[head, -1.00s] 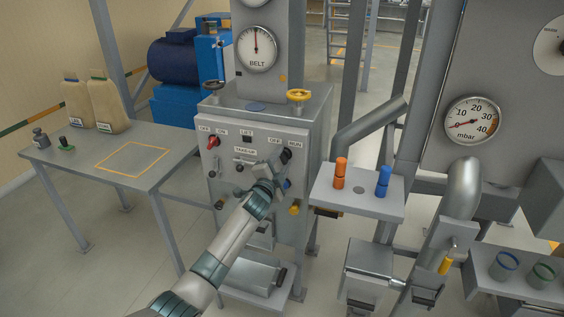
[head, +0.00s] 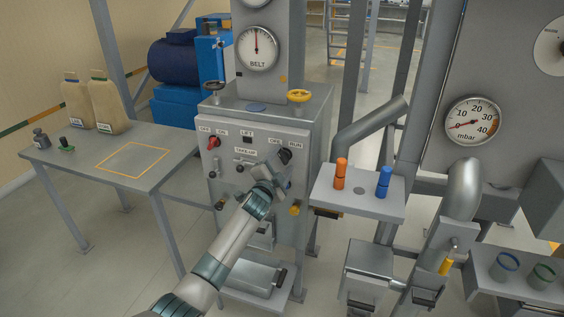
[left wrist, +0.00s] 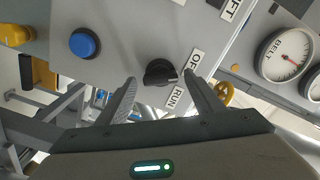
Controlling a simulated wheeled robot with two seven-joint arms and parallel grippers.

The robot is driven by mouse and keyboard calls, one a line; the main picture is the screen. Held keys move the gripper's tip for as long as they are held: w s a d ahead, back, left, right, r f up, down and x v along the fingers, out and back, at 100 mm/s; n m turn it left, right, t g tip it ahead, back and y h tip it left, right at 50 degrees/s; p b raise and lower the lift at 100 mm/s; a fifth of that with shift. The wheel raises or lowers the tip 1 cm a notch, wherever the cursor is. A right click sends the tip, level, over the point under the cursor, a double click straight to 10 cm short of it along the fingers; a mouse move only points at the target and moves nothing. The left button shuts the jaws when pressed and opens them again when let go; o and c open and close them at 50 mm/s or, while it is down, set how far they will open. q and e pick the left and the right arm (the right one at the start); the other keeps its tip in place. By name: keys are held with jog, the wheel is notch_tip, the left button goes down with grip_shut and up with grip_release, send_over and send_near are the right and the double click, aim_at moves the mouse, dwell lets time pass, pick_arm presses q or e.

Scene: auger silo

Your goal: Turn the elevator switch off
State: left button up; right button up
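The grey control panel (head: 262,142) carries a LIFT label (head: 247,134). At its upper right is a black rotary knob (head: 285,156) with OFF and RUN labels. At its upper left is a red switch (head: 213,143) with OFF and ON labels. No label reading "elevator" is legible. My left gripper (head: 273,173) is in front of the panel, just below and left of the black knob. In the left wrist view, its open fingers (left wrist: 160,80) have the black knob (left wrist: 160,72) between their tips, apparently untouched. The knob's exact setting is hard to tell. My right gripper is out of view.
A blue button (left wrist: 84,44) is beside the knob. A yellow handwheel (head: 299,96) tops the cabinet. A shelf (head: 345,198) with orange and blue pegs juts out to the right. A table (head: 60,157) with sacks stands left.

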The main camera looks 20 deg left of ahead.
pick_arm(q)
jog(key=shift+s, duration=0.1)
jog(key=s+b, duration=0.2)
jog(key=s, duration=1.5)
jog(key=shift+a+b, duration=0.3)
jog(key=shift+b, duration=0.05)
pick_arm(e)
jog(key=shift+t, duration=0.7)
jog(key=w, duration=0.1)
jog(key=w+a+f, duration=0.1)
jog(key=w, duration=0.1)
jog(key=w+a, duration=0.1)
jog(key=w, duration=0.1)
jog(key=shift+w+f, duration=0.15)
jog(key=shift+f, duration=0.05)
pick_arm(q)
jog(key=shift+s, duration=0.1)
